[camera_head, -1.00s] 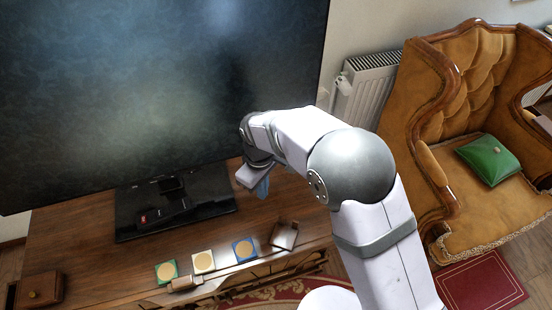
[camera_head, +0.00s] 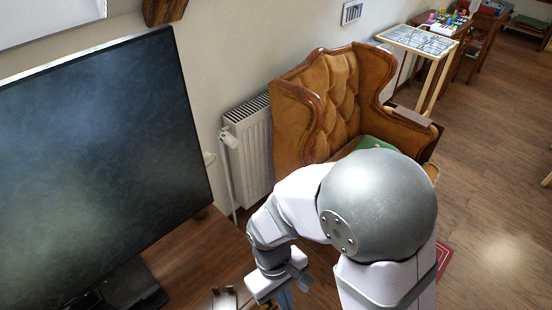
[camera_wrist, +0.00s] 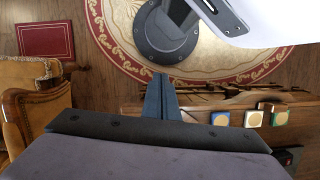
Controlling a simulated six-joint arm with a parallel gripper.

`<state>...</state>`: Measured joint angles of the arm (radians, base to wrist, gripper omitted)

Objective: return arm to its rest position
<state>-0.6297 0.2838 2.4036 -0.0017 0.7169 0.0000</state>
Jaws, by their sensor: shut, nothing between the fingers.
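My gripper (camera_head: 284,296) is at the bottom of the head view, by the right end of the wooden TV cabinet (camera_head: 198,252); its fingertips are cut off by the frame's edge. In the wrist view my gripper (camera_wrist: 160,82) shows its two blue-grey fingers together with nothing between them. My arm is bent, reaching forward and down. The fingers point over the floor beside the cabinet.
A large TV (camera_head: 100,170) stands on the cabinet at left. A radiator (camera_head: 250,150) and a brown armchair (camera_head: 335,100) with a green cushion (camera_head: 377,145) stand behind my arm. Coloured square pieces (camera_wrist: 253,118) lie on the cabinet. Open floor (camera_head: 495,190) lies right.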

